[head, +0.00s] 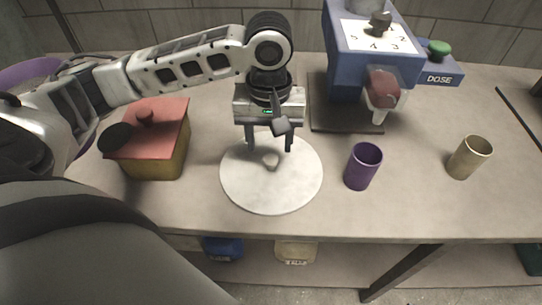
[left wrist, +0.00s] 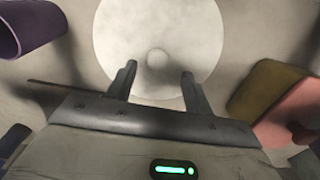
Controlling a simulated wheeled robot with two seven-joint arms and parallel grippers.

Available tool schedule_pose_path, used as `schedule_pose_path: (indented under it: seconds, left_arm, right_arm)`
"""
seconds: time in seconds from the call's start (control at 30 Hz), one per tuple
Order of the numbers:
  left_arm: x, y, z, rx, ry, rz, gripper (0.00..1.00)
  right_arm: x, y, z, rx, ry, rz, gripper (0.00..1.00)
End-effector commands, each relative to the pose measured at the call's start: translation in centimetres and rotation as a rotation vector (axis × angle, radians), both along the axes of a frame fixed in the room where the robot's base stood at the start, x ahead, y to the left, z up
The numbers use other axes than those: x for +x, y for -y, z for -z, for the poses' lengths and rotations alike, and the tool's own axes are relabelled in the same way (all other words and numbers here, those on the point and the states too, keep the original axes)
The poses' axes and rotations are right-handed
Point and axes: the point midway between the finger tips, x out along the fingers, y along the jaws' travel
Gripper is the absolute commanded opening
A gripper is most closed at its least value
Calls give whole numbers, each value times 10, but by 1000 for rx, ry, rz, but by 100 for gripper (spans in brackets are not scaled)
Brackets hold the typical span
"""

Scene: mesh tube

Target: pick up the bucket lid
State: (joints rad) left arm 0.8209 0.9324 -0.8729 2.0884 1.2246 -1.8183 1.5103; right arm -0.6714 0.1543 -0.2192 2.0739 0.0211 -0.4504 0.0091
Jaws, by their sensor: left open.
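The bucket lid (head: 271,190) is a round white disc lying flat on the table, with a small knob at its middle. My left gripper (head: 269,147) points down over the far half of the lid. Its fingers are apart with nothing between them. In the left wrist view the lid (left wrist: 125,50) fills the top middle, and its round knob (left wrist: 157,58) lies just beyond the open fingers of my left gripper (left wrist: 159,78). I cannot tell the exact height of the fingertips above the lid. My right gripper is not in view.
A yellow box with a red lid (head: 157,131) stands left of the white lid. A purple cup (head: 362,166) and a beige cup (head: 469,157) stand to its right. A blue machine (head: 352,62) with a dial stands behind. The table front between the cups is clear.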

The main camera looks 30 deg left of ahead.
Motion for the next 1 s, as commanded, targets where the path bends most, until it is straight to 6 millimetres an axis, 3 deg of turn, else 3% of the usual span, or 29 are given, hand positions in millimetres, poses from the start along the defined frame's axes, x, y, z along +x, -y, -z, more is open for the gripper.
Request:
schedule_pose_path:
  seconds: [0.3,0.57,0.6,0.77,1.0]
  left_arm:
    - [2,1,44,0,-4,-1,52]
    - [2,1,48,-1,-1,0,52]
    - [2,1,47,-1,-1,0,49]
    - [2,1,47,-1,-1,0,4]
    - [2,1,47,-1,-1,0,3]
  right_arm:
    - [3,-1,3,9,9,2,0]
    - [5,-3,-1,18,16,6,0]
    - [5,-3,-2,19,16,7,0]
    - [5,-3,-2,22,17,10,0]
    - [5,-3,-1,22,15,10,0]
